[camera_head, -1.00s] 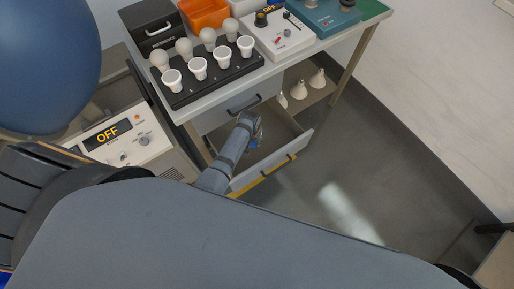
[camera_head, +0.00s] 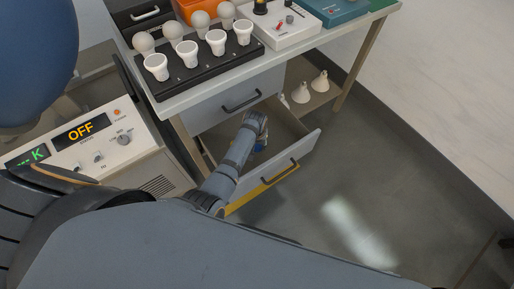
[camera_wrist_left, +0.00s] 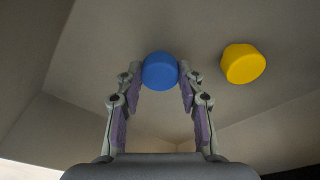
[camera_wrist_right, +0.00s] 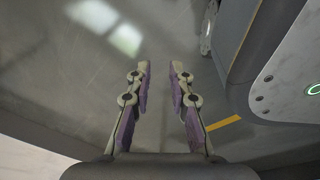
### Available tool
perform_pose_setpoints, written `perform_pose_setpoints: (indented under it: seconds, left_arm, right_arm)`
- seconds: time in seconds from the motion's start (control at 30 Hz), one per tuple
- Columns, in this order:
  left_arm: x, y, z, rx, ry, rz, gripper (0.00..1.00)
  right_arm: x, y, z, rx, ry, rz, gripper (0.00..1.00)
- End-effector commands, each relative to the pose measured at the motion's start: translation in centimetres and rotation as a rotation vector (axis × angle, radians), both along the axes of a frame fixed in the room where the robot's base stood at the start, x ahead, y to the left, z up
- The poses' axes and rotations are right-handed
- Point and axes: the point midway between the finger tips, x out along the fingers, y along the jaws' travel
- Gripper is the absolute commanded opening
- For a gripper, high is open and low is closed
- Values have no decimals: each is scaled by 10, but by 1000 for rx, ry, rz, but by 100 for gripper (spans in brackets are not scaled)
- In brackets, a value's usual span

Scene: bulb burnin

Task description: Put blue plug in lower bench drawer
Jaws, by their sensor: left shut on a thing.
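The lower bench drawer (camera_head: 291,161) is pulled open below the bench top. My left gripper (camera_head: 258,142) reaches down into it in the head view. In the left wrist view my left gripper (camera_wrist_left: 160,75) is shut on the blue plug (camera_wrist_left: 160,71), a round blue piece between its fingertips. A yellow plug (camera_wrist_left: 243,63) lies inside the drawer, to the right of the blue one and apart from it. Whether the blue plug touches the drawer floor I cannot tell. My right gripper (camera_wrist_right: 160,75) is open and empty above the floor in the right wrist view.
The upper drawer (camera_head: 238,99) is shut above the open one. A black rack (camera_head: 205,66) with bulbs and white sockets stands on the bench. A power unit (camera_head: 105,145) reading OFF stands at left. White cone-shaped pieces (camera_head: 301,93) sit on a lower shelf. Floor at right is clear.

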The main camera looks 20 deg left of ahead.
Motion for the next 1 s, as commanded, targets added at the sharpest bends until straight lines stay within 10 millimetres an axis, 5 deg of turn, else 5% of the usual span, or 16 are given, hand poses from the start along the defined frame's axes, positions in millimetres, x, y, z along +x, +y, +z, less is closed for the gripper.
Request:
perform_pose_setpoints:
  seconds: [0.27, 0.3, 0.47, 0.83, 1.0]
  left_arm:
    - [0, 0, -1, 0, 1, 0, 25]
    - [0, 0, -2, 0, 0, 0, 39]
    - [0, 0, -1, 0, 0, 0, 60]
    - [0, 0, 7, 0, -1, 0, 60]
    - [-3, 0, 35, 0, 1, 0, 60]
  right_arm:
    - [-1, 1, 1, 1, 2, 0, 21]
    - [0, 1, 1, 1, 1, 0, 21]
    - [0, 1, 1, 1, 1, 0, 21]
    - [0, 1, 7, 2, -2, 0, 21]
    - [-39, 2, 23, 4, 20, -1, 21]
